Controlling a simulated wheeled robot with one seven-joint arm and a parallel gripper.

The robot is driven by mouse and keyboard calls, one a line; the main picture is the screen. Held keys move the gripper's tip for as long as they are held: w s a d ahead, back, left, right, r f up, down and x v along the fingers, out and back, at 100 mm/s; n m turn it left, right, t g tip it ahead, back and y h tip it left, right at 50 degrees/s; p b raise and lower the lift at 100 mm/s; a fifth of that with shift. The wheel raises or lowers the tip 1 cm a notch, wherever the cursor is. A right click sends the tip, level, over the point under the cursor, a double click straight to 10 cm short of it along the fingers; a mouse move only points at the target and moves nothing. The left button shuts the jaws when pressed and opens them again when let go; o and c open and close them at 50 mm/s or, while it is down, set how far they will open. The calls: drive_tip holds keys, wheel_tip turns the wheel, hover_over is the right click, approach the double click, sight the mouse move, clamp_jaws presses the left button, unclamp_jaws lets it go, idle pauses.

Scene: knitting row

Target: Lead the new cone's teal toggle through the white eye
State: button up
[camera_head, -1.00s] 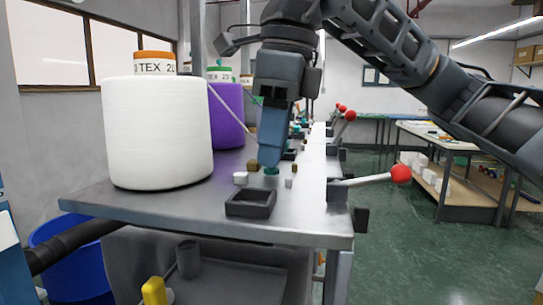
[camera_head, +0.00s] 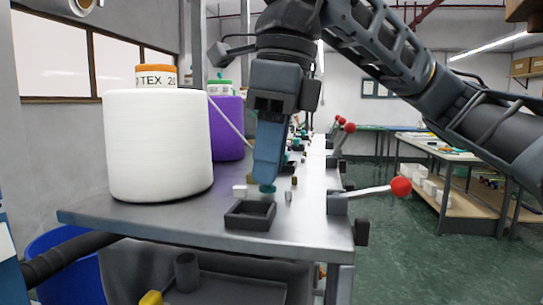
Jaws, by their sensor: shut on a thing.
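My gripper (camera_head: 267,184) points down over the steel bench top, its blue fingers shut on the small teal toggle (camera_head: 267,189), which shows just below the tips. A small white block (camera_head: 239,191) stands left of the toggle and a slim pale piece (camera_head: 289,195) stands right of it. I cannot make out an opening in either, so I cannot tell which is the white eye. The toggle looks apart from both. A big white cone (camera_head: 158,145) stands at the left, with a purple cone (camera_head: 227,128) behind it. Which one is the new cone is unclear.
A black square tray (camera_head: 250,226) lies in front of the toggle. A lever with a red knob (camera_head: 400,187) sticks out at the bench's right edge. A pale strand (camera_head: 228,117) slants down behind the white cone toward my gripper. Open green floor lies to the right.

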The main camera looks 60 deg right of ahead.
drive_tip(key=shift+s+a+b, duration=0.15)
drive_tip(key=shift+s+a, duration=0.2)
drive_tip(key=shift+a, duration=0.55)
drive_tip(key=shift+s+a+b, duration=0.15)
drive_tip(key=shift+s+a, duration=0.15)
drive_tip(key=shift+a, duration=0.55)
idle(0.6)
